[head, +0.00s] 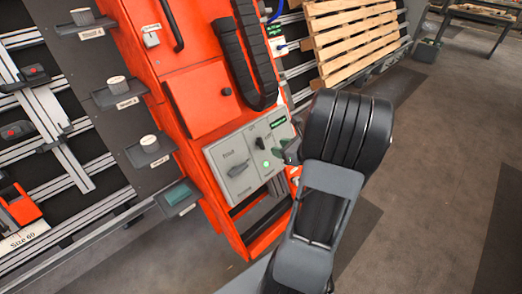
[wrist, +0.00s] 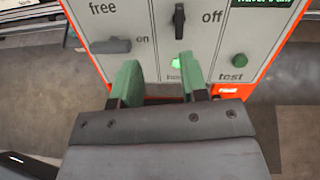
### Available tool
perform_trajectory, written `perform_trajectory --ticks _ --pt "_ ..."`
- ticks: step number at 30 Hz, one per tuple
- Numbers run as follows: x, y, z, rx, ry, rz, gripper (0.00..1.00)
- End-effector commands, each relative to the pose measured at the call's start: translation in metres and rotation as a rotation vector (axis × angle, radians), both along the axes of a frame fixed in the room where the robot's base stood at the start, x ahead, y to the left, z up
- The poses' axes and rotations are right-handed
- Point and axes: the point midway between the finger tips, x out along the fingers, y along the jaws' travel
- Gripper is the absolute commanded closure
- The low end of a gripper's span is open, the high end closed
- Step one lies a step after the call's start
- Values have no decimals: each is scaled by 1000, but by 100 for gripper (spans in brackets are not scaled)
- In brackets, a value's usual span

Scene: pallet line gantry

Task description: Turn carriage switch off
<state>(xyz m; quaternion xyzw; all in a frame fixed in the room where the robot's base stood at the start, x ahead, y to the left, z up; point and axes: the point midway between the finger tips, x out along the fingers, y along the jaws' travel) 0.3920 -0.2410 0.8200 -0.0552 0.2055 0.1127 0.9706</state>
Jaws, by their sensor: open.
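A light grey control panel (head: 222,151) is set in the orange cabinet, and it fills the top of the wrist view (wrist: 147,68). A black rotary switch (wrist: 179,18) stands near vertical, with "off" to its right and "on" lower left; it also shows in the head view (head: 260,143). No carriage label is readable. A grey lever (wrist: 110,46) lies roughly level under "free". A green light (wrist: 194,62) glows below the switch. My gripper (wrist: 157,68) is open and empty, its green fingers below the switch in the wrist view, apart from it. The head view shows my gripper (head: 290,151) at the panel's right side.
A green button (wrist: 239,60) sits right, above "test". A green display (head: 278,122) is at the panel's upper right. A black cable chain (head: 240,65) hangs above the panel. Shelves with small cylinders (head: 149,143) stand left. A wooden pallet (head: 352,35) leans behind; floor at right is clear.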

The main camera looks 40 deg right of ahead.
Motion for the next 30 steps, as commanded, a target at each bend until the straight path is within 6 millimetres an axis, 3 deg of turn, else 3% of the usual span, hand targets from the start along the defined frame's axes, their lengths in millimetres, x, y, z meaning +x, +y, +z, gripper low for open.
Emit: perform_trajectory --ticks 1,5,21,30 --pt "-2 -10 -9 30 -8 -48 60" --pt "5 -20 -16 67 -20 -102 60" --pt "93 -7 -52 67 -20 -101 60" --pt "118 -4 -62 66 -20 -104 60"
